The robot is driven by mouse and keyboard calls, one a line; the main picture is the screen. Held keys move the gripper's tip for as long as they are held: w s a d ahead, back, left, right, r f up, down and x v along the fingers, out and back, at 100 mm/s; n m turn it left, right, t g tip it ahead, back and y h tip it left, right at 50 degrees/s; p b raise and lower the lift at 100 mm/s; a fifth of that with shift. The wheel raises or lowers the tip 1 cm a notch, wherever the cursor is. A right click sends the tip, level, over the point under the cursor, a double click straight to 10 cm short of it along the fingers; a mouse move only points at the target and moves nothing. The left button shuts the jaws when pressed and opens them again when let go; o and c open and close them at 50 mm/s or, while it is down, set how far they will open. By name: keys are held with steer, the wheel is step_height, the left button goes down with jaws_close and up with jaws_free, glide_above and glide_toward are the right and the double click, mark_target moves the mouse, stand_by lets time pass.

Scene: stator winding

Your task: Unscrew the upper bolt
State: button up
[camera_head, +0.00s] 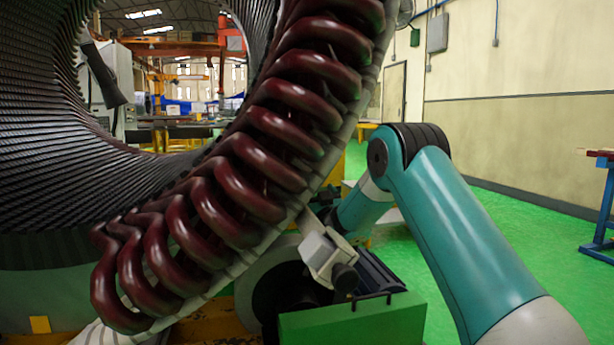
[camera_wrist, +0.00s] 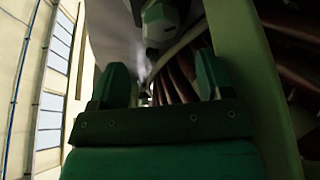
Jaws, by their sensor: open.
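In the wrist view my gripper (camera_wrist: 160,82) shows as two dark green fingers standing apart, with no object seen held between them. Beyond the fingertips, at the top of the picture, is a dark faceted part (camera_wrist: 163,22); it may be a bolt head, but the dim picture does not settle it. It is apart from the fingers. In the head view my gripper is hidden behind the stator (camera_head: 262,150), and I cannot pick out the upper bolt there.
Dark red winding coils (camera_head: 225,205) line the stator rim; some coils (camera_wrist: 182,78) show close beyond the fingers. A pale block with a dark knob (camera_head: 330,258) and a green box (camera_head: 352,322) stand below the stator.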

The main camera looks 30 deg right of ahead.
steer(key=b+x, duration=0.1)
steer(key=x, duration=0.9)
steer(key=shift+c, duration=0.3)
steer(key=c, duration=0.9)
